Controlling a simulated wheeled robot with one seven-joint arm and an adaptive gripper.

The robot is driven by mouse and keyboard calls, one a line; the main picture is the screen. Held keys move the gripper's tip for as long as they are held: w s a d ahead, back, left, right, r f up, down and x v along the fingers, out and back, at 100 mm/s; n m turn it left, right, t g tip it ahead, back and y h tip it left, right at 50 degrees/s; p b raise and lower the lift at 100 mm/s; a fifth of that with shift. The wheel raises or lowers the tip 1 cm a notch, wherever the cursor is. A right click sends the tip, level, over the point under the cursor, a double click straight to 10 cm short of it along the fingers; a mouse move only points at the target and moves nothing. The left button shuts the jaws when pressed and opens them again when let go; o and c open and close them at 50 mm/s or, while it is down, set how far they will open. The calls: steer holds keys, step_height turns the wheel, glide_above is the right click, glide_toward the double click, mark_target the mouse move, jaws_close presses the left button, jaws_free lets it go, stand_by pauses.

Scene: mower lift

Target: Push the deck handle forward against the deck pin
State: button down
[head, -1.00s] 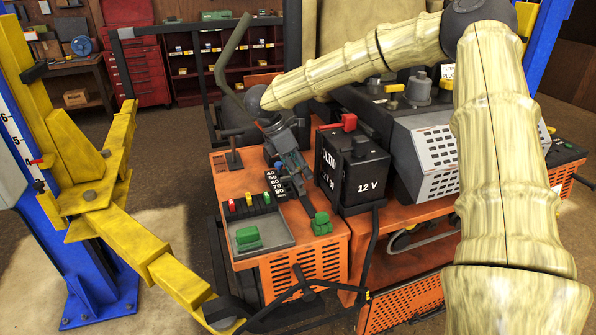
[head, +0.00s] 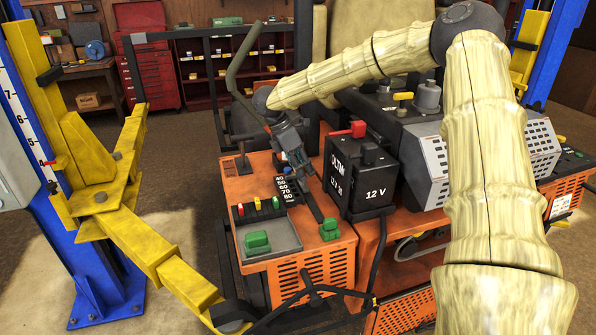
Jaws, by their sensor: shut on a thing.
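The deck handle (head: 313,205) is a dark slim lever rising from the orange side console (head: 330,238), beside a black plate with white height numbers (head: 285,189). My gripper (head: 302,170) is shut on the upper part of this handle and hides its top. The handle leans away from me, toward the upper left. I cannot make out the deck pin clearly; it is too small or hidden near the number plate. I cannot tell whether the handle touches it.
A black 12 V battery (head: 362,183) stands close right of my gripper. A green knob (head: 330,229) and a tray with a green block (head: 257,242) are on the console. A bent olive bar (head: 240,75) rises behind. A yellow lift arm (head: 150,250) is at left.

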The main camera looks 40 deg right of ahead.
steer(key=c, duration=1.7)
jaws_free()
steer(key=shift+w+r, duration=0.1)
steer(key=o, duration=0.3)
steer(key=shift+w, duration=0.1)
steer(key=shift+o, duration=0.2)
steer(key=shift+w, duration=0.1)
steer(key=shift+r, duration=0.15)
steer(key=v, duration=1.1)
steer(key=shift+w+a+r, duration=0.15)
steer(key=shift+a, duration=0.05)
